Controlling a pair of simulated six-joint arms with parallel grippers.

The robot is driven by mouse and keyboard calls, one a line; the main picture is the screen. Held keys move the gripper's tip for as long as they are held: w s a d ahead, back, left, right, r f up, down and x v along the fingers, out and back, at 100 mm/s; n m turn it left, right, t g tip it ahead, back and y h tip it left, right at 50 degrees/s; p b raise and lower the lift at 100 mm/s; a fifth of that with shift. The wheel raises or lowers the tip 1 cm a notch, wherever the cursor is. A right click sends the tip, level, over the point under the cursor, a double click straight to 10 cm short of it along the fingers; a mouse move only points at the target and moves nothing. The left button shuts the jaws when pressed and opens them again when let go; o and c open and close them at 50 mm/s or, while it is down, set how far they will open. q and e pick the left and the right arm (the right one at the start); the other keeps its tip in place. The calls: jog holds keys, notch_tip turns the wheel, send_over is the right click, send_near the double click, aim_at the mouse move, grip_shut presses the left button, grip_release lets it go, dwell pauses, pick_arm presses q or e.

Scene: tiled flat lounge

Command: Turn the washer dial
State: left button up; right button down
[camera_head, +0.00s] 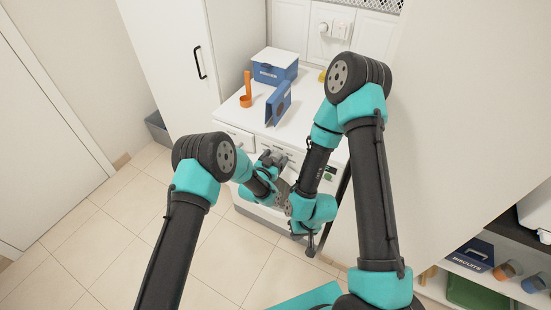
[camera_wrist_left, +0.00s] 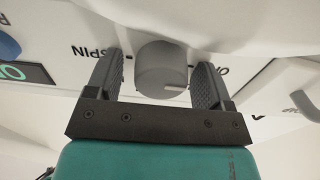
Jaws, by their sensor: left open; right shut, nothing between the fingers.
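The washer (camera_head: 244,205) is white and stands under the white counter, partly hidden by my arms. Its grey round dial (camera_wrist_left: 161,70) shows in the left wrist view, with a pale mark near its edge. My left gripper (camera_wrist_left: 158,66) is open, with one finger on each side of the dial; a small gap shows on both sides. In the head view my left gripper (camera_head: 272,158) is at the washer's front panel, and I cannot make out the dial there. My right gripper (camera_head: 312,244) is shut and empty, lower down in front of the washer.
On the counter (camera_head: 306,118) stand a blue-and-white box (camera_head: 275,66), an orange holder (camera_head: 246,90) and a blue upright object (camera_head: 279,103). A shelf with a biscuits box (camera_head: 470,254) and cups is at right. Tiled floor (camera_head: 110,225) is clear at left.

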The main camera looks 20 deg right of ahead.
pick_arm(q)
jog(key=c, duration=0.9)
jog(key=shift+m, duration=0.4)
jog(key=m, duration=0.8)
jog(key=shift+s+d+f, duration=0.1)
dwell(0.5)
